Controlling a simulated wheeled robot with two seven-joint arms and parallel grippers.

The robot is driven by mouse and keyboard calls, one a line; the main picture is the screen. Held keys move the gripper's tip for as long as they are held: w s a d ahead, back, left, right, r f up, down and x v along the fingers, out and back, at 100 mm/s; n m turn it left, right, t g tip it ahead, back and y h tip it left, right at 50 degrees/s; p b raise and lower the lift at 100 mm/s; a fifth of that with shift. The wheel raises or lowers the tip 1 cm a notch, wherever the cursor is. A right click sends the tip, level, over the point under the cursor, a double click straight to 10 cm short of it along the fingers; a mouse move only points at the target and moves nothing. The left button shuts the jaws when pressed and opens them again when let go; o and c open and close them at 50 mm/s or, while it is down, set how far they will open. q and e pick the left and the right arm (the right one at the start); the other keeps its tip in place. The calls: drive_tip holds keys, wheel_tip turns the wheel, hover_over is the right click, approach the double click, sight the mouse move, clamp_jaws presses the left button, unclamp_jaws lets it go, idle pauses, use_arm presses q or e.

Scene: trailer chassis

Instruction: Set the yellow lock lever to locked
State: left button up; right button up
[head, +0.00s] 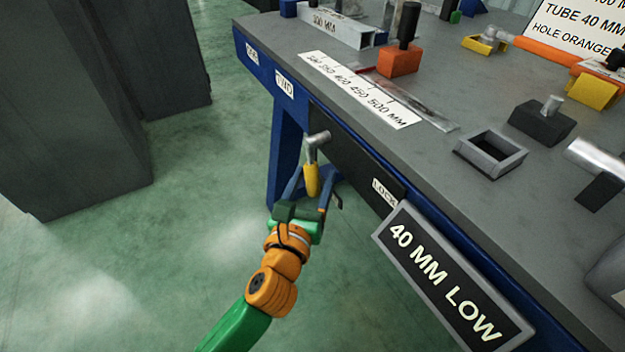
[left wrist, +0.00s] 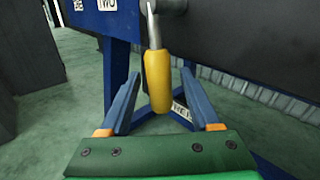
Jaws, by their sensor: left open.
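The lock lever has a yellow handle (head: 311,181) on a metal arm, mounted on the dark panel (head: 345,158) along the table's front side. The handle hangs almost straight down. A label starting "LOCK" (head: 383,193) is on the panel to the lever's right. My left gripper (head: 313,185) is open below the lever, its fingers on either side of the handle. In the left wrist view the yellow handle (left wrist: 158,80) hangs between the open fingers, with a gap visible on both sides. My right gripper is out of view.
The grey tabletop (head: 300,45) carries a printed millimetre scale (head: 360,88), an orange block with a black knob (head: 400,60) and a square socket (head: 491,152). A "40 MM LOW" sign (head: 450,280) juts out at the front right.

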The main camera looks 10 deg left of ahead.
use_arm(q)
clamp_jaws()
idle(1.4)
